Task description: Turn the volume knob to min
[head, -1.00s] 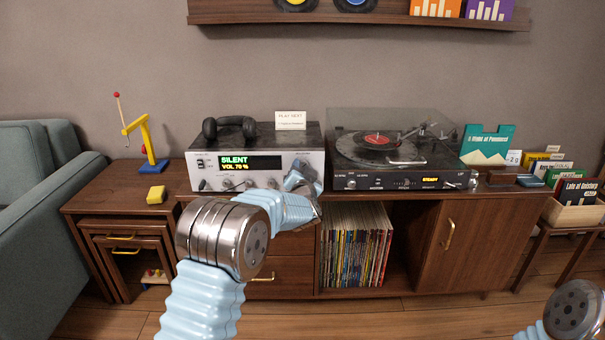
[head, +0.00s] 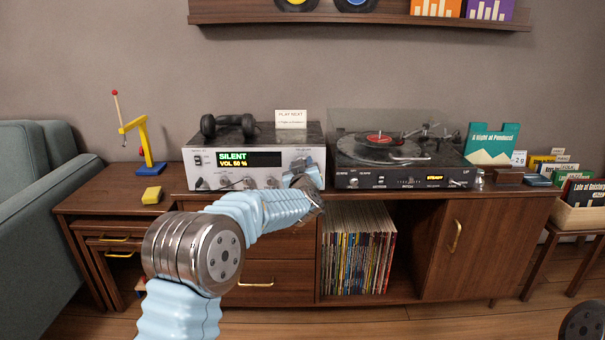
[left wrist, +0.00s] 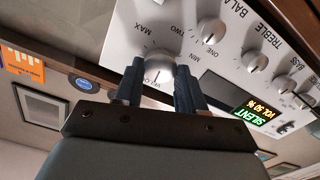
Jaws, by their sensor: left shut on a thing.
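The silver amplifier (head: 192,170) stands on the left half of the wooden cabinet. Its display (head: 245,159) reads SILENT with a volume of about 50 or 60 %; the digit is hard to read. The volume knob (left wrist: 157,66) shows in the left wrist view, with MIN and MAX marked on the panel around it. My left gripper (left wrist: 158,84) is shut on this knob, one dark finger on each side. In the head view my left gripper (head: 308,182) is at the amplifier's right end and hides the knob. My right gripper is out of view.
A turntable (head: 400,180) stands just right of the amplifier. Headphones (head: 228,124) and a PLAY NEXT card (head: 291,119) sit on top of the amplifier. More small knobs (left wrist: 254,62) line its panel beside the volume knob. The floor before the cabinet is partly clear.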

